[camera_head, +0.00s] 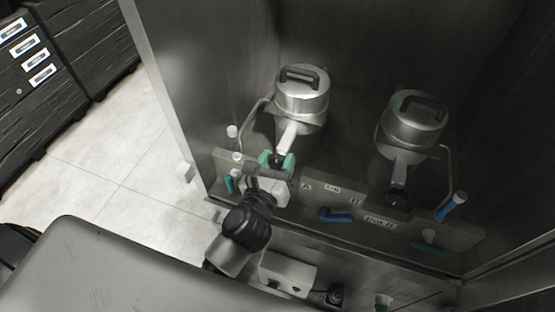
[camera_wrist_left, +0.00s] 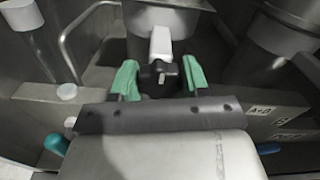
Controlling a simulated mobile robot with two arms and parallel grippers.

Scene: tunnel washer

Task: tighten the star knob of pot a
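Pot A (camera_head: 302,95) is the left metal pot, with a black lid handle and a light-coloured arm running down its front. Its dark star knob (camera_wrist_left: 160,78) sits at the lower end of that arm, and in the head view it is partly hidden by my gripper. My left gripper (camera_head: 276,161) is at the knob, with one green finger on each side of it. In the left wrist view the fingers (camera_wrist_left: 160,80) stand wide apart; contact with the knob cannot be made out. My right gripper is not in view.
A second metal pot (camera_head: 413,120) with its own dark knob (camera_head: 398,198) stands to the right. A labelled panel (camera_head: 345,203) with a blue lever (camera_head: 335,215) runs along the front. Bent metal pipes rise beside both pots. Cabinet walls enclose the sides.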

